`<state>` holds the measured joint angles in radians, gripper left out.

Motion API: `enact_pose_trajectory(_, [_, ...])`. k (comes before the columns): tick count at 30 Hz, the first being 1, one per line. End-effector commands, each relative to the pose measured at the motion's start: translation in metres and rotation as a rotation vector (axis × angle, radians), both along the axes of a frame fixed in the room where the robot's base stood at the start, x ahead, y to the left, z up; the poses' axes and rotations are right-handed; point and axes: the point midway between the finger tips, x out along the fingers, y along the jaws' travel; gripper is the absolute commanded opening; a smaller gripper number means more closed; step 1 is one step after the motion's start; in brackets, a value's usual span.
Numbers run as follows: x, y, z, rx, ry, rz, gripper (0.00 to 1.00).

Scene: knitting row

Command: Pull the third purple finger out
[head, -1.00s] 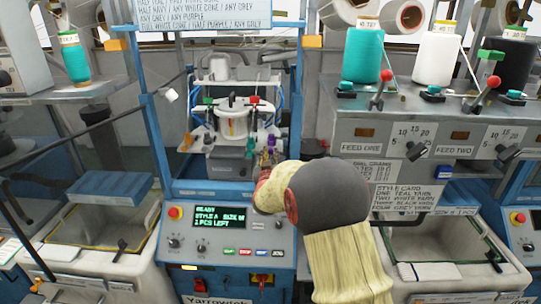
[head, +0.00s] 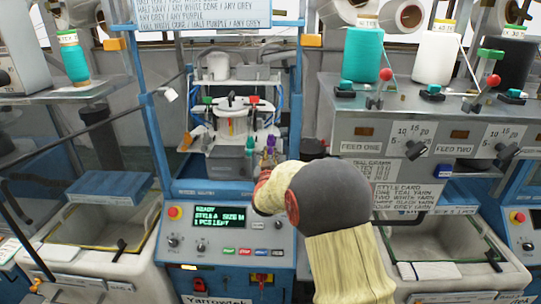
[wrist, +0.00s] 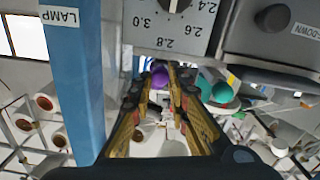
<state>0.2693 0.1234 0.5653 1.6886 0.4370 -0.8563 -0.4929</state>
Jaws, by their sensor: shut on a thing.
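A purple finger (wrist: 160,77) shows between the tips of my gripper (wrist: 161,72) in the wrist view, and the jaws are shut on it. In the head view, a small purple piece (head: 271,142) stands at the right of the row on the knitting machine (head: 232,125), just above my gripper (head: 266,168). My wrist and arm hide most of the gripper in the head view. I cannot tell how far the purple finger sits in its place, nor count its position in the row.
A blue upright post (head: 155,110) flanks the machine on the left. The yarn feed unit (head: 375,135) with its cones stands close on the right. The control panel (head: 235,235) with a lit display is below. Open bins (head: 430,265) stand on either side.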

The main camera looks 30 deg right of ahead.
Motion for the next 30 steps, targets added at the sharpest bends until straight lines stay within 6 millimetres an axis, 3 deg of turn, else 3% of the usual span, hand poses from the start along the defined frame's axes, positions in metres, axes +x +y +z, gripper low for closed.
enact_pose_trajectory(6, [-0.019, 0.014, -0.001, -0.001, 0.000, 0.003, 0.00])
enact_pose_trajectory(15, [-0.022, 0.016, -0.002, 0.000, 0.004, 0.002, 0.00])
enact_pose_trajectory(16, [-0.022, 0.016, -0.002, 0.000, 0.004, 0.002, 0.18])
enact_pose_trajectory(26, [-0.022, 0.017, -0.004, 0.001, 0.008, 0.005, 0.37])
enact_pose_trajectory(30, [-0.021, 0.018, -0.005, 0.001, 0.009, 0.006, 0.37])
